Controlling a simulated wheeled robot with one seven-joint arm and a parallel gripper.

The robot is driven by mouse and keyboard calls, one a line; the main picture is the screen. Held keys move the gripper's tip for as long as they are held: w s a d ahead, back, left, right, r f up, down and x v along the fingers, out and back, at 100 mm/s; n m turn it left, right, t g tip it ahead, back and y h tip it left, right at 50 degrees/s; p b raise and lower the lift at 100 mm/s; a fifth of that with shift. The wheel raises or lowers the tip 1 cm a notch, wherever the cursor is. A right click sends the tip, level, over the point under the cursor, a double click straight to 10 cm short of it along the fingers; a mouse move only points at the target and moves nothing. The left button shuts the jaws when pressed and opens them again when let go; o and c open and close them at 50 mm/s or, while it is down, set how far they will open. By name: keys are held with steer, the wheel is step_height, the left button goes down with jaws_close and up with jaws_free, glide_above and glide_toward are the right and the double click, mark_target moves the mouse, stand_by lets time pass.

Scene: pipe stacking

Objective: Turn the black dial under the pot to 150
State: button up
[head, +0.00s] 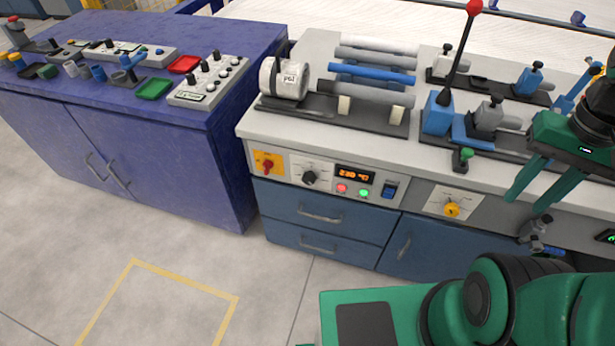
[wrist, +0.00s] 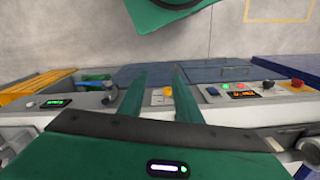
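The black dial (head: 310,178) is a round knob with a printed scale on the front panel of the light grey workbench. It lies below the white drum-like part (head: 284,78), the nearest thing I see to a pot. In the wrist view the small dark dial (wrist: 268,85) is at the right. Its exact setting is too small to read. My green gripper (head: 529,205) is at the right, beyond the yellow knob and well apart from the black dial. In the wrist view my gripper (wrist: 160,70) has its fingers apart, with nothing between them.
Beside the dial are a red switch on a yellow plate (head: 268,164), an orange display (head: 354,175) and a blue rocker switch (head: 390,191). A yellow knob (head: 451,209) is farther right. A tall red-tipped lever (head: 461,50) rises above the bench. The floor in front is clear.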

steer(key=shift+o, duration=0.6)
steer(key=o, duration=0.4)
steer(key=shift+s+a+r, duration=0.1)
steer(key=shift+s+r, duration=0.1)
steer(key=shift+c, duration=0.2)
steer(key=w+a+f+n+t+h, duration=0.1)
steer(key=w+a+f+n+t, duration=0.1)
steer(key=w+a, duration=0.6)
steer(key=w+a+f+n+t, duration=0.1)
steer(key=w+a+f+n, duration=0.1)
steer(key=w+a, duration=0.6)
steer(key=m+t+h, duration=0.2)
steer(key=t+h, duration=0.2)
steer(key=t, duration=0.6)
glide_toward(308, 181)
steer(key=x, duration=0.9)
